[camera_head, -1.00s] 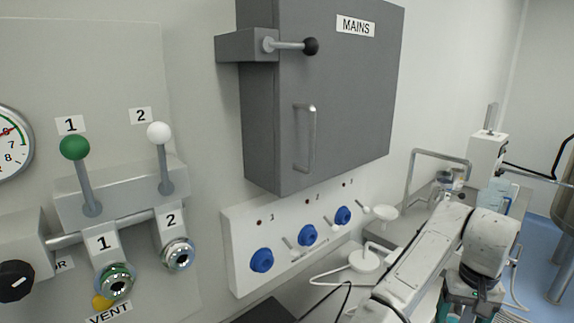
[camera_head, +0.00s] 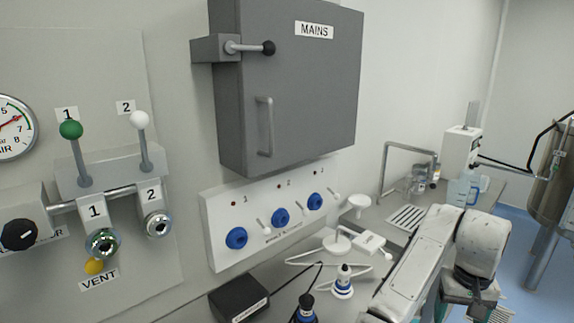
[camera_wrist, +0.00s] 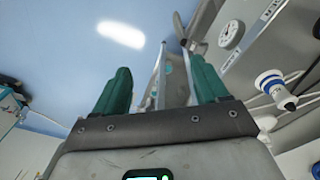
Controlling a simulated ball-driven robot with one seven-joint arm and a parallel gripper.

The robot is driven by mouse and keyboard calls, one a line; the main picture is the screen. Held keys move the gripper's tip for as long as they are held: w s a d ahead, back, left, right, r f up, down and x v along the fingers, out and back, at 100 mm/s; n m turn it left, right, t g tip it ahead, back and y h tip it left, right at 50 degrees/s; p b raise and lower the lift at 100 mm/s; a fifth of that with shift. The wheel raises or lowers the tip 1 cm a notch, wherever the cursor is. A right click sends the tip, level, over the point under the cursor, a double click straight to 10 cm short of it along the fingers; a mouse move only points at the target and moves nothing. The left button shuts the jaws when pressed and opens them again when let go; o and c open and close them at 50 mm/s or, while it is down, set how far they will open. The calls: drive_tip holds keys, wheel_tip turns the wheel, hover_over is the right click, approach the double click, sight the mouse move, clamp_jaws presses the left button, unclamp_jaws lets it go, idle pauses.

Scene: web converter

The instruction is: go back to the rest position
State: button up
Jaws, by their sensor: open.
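My gripper (camera_wrist: 160,90) shows in the wrist view with its two green fingers wide apart and nothing between them. Blue floor and the edge of grey furniture lie beyond the fingers. In the head view my white arm reaches in at the lower right, bent at the elbow, over the bench side. The fingertips are hidden or out of frame there.
A grey MAINS cabinet (camera_head: 290,95) hangs on the wall above a white panel with blue sockets (camera_head: 281,217). Valve levers (camera_head: 80,155) are at left.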

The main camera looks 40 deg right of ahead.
drive_tip(key=w+a+f+n+t+h+b, duration=0.1)
drive_tip(key=a+f+n+h+b, duration=0.15)
drive_tip(key=a+f+n, duration=0.75)
drive_tip(key=s+a+f+y, duration=0.1)
drive_tip(key=s+a+f, duration=0.2)
drive_tip(key=a, duration=0.6)
drive_tip(key=s+a+f+y, duration=0.2)
drive_tip(key=s+a+f, duration=0.1)
drive_tip(key=a+f, duration=0.4)
drive_tip(key=a, duration=0.3)
drive_tip(key=shift+s, duration=0.35)
